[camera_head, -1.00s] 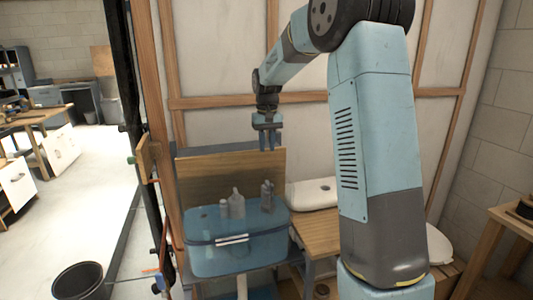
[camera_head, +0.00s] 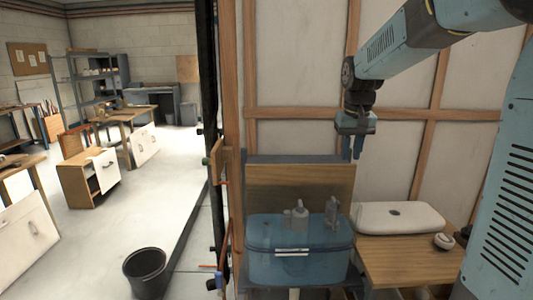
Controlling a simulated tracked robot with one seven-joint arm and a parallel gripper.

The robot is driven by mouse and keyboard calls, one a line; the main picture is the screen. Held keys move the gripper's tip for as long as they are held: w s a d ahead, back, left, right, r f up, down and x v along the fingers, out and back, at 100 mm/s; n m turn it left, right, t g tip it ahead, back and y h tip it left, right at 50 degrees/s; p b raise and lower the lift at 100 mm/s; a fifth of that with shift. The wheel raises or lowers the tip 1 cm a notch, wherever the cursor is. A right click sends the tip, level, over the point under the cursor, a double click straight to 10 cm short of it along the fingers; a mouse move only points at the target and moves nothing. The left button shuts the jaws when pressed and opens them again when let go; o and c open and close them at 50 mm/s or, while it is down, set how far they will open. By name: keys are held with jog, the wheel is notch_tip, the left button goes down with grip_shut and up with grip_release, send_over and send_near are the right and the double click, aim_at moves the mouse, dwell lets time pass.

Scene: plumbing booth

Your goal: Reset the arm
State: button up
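My arm reaches in from the upper right. My gripper (camera_head: 358,150) hangs from its end, pointing down, in front of the wood-framed wall. Its two fingers show apart with a gap between them, and nothing is seen between them. It is in the air above and behind the blue sink box (camera_head: 275,265), clear of it. Small grey bottles (camera_head: 299,220) and a tap-like fitting (camera_head: 332,212) stand on the sink box.
A white cistern lid (camera_head: 397,217) and a small white round part (camera_head: 443,241) lie on a wooden bench (camera_head: 415,262) to the right. A black bucket (camera_head: 147,272) stands on the floor. Open floor (camera_head: 130,225) with workbenches lies to the left, past a dark post (camera_head: 212,150).

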jog(key=s+f+t, duration=0.1)
jog(key=s+t, duration=0.2)
jog(key=s, duration=2.2)
jog(key=shift+s+t, duration=0.35)
jog(key=shift+t, duration=0.05)
jog(key=shift+f, duration=0.1)
jog(key=shift+c, duration=0.4)
